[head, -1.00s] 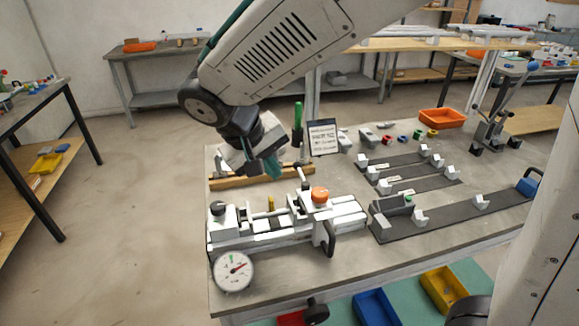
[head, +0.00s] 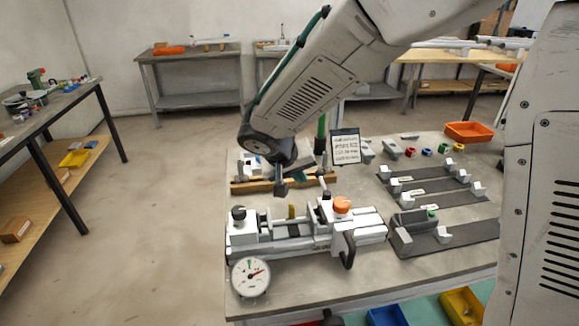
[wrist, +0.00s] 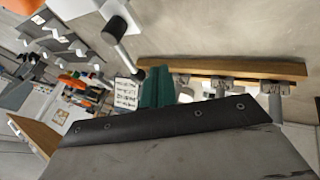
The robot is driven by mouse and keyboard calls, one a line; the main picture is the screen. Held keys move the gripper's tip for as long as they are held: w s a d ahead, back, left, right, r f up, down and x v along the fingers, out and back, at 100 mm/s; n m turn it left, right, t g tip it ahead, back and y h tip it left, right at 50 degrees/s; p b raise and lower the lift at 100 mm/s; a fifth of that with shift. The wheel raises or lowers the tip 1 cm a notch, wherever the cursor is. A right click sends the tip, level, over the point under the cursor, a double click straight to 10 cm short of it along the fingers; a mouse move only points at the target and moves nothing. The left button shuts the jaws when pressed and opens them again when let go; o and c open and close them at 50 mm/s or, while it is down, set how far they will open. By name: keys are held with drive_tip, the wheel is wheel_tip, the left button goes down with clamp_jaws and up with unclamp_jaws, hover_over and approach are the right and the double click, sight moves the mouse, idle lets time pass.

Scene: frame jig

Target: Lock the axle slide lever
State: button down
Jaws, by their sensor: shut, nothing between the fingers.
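The axle jig (head: 300,240) lies on the table's near left part, a pale rail with sliding blocks. It carries a black knob (head: 238,212) at its left, an orange knob (head: 342,204) and a black curved handle (head: 348,251) at its front right. A short upright lever (head: 326,190) stands beside the orange knob; I cannot tell for certain which part is the axle slide lever. My gripper (head: 301,173) is above and behind the jig, near the wooden rack, shut and empty. I see no contact with the jig.
The wooden rack (head: 255,186) with grey pieces lies behind the jig. A sign (head: 346,146) and a green upright handle (head: 320,132) stand close to my gripper. A dial gauge (head: 250,277) is at the front left. Dark strips with pale blocks (head: 440,240) lie right.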

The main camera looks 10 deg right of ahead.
sight(322, 178)
drive_tip(key=shift+d+f, duration=0.15)
drive_tip(key=shift+d, duration=1.35)
drive_tip(key=shift+w+d+m+g+h, duration=0.3)
drive_tip(key=shift+m+g, duration=0.1)
drive_tip(key=shift+m, duration=0.4)
drive_tip(key=shift+w+d+m+g+h, duration=0.15)
drive_tip(key=shift+d+m+g+h, duration=0.25)
drive_tip(key=shift+m, duration=0.6)
drive_tip(key=m+g, duration=0.1)
drive_tip(key=m, duration=0.1)
drive_tip(key=d+m+g, duration=0.1)
drive_tip(key=shift+w+d+m, duration=0.1)
drive_tip(key=shift+d+m, duration=0.2)
drive_tip(key=shift+m, duration=0.1)
drive_tip(key=shift+s+d+m+g+y, duration=0.35)
drive_tip(key=shift+d+m+g, duration=0.5)
drive_tip(key=shift+m, duration=0.9)
drive_tip(key=shift+s+d+m+g+y, duration=0.3)
drive_tip(key=shift+d+m+g, duration=0.2)
drive_tip(key=shift+m+g, duration=1)
drive_tip(key=shift+s+d+m+g+y, duration=0.3)
drive_tip(key=shift+d+m+g, duration=0.35)
drive_tip(key=shift+m, duration=1.4)
drive_tip(key=shift+s, duration=0.1)
